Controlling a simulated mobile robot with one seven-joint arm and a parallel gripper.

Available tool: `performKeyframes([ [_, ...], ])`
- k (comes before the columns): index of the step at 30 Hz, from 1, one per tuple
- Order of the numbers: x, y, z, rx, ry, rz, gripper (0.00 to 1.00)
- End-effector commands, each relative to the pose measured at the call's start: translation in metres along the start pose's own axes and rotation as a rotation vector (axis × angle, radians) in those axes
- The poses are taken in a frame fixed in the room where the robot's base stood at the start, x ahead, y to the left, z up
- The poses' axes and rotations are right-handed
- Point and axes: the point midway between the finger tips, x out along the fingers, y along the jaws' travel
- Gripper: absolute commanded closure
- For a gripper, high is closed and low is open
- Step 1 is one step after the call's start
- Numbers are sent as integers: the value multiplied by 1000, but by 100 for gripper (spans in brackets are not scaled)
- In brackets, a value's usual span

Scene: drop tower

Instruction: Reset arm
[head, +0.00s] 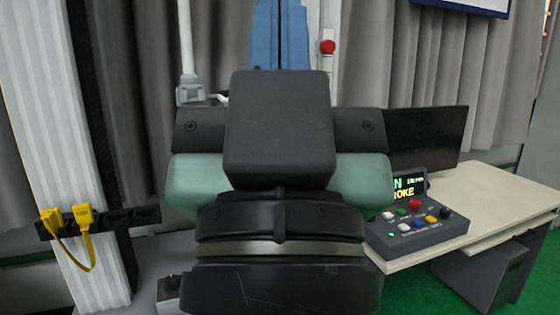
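A large dark arm end, which looks like mine (278,128), fills the middle of the head view. It shows a black block, a wider black bar with bolts at both sides and a round black joint with a metal band below. No fingertips can be made out, so whether my gripper is open or shut is hidden. Teal-green rounded parts (362,185) show on both sides of the block. A blue upright structure (280,35) stands behind it, partly hidden.
At the right, a pale desk (490,195) bears a control box (415,232) with coloured buttons, a small lit display (410,187) and a dark monitor (430,135). A white post (55,150) with yellow tags (85,217) on a black rack stands left. A red button (327,47) shows behind.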

Motion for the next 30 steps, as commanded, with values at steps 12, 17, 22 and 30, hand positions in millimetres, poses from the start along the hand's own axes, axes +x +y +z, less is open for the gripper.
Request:
performKeyframes([
  [12,102,0,-96,1,-1,-1,100],
  [17,123,0,-116,1,-1,-1,100],
  [22,130,0,-122,1,-1,-1,100],
  [30,130,0,-123,1,-1,-1,100],
])
